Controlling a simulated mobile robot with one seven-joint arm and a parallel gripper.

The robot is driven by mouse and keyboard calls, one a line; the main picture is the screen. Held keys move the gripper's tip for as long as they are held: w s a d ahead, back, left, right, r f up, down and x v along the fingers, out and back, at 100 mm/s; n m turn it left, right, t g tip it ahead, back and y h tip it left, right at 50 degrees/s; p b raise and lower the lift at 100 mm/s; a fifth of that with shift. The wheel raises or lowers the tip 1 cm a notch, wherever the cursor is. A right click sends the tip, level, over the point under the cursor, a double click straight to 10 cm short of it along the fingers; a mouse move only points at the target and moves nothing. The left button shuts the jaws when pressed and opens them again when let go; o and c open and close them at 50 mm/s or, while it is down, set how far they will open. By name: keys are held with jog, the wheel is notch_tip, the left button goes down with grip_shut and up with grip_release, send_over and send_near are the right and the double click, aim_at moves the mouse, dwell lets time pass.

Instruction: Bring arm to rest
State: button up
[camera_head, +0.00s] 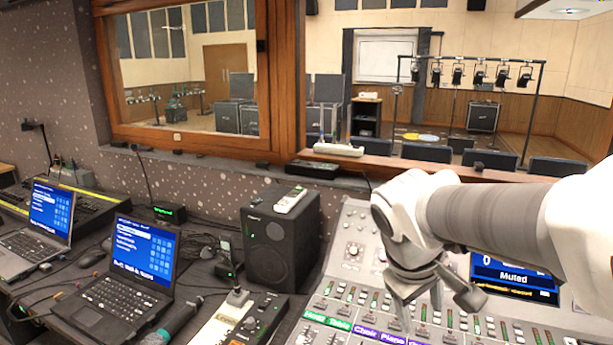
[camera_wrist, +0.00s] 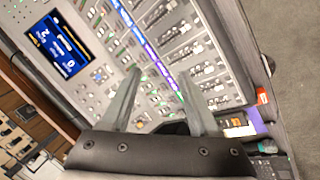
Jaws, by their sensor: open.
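My arm (camera_head: 490,215) reaches in from the right side of the head view. I cannot tell how far the fingertips are from the console surface. The arm hides part of the console and of its screen (camera_head: 515,278), which reads "Muted".
A black speaker (camera_head: 280,240) stands left of the console. Two open laptops (camera_head: 135,265) and a small control panel with a lever (camera_head: 240,318) fill the desk further left. A wooden window frame (camera_head: 190,150) rises behind. In the wrist view, bare grey floor (camera_wrist: 290,60) lies at the right.

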jog(key=s+a+r+m+t+y+p, duration=0.1)
jog(key=s+m, duration=0.1)
jog(key=s, duration=0.3)
jog(key=s+a+r+m+t+y, duration=0.1)
jog(key=s+a+m+y, duration=0.1)
jog(key=s, duration=0.4)
jog(key=shift+a+r+m+y+p, duration=0.3)
jog(key=shift+r+m+p, duration=0.1)
jog(key=shift+m, duration=0.1)
dwell(2.3)
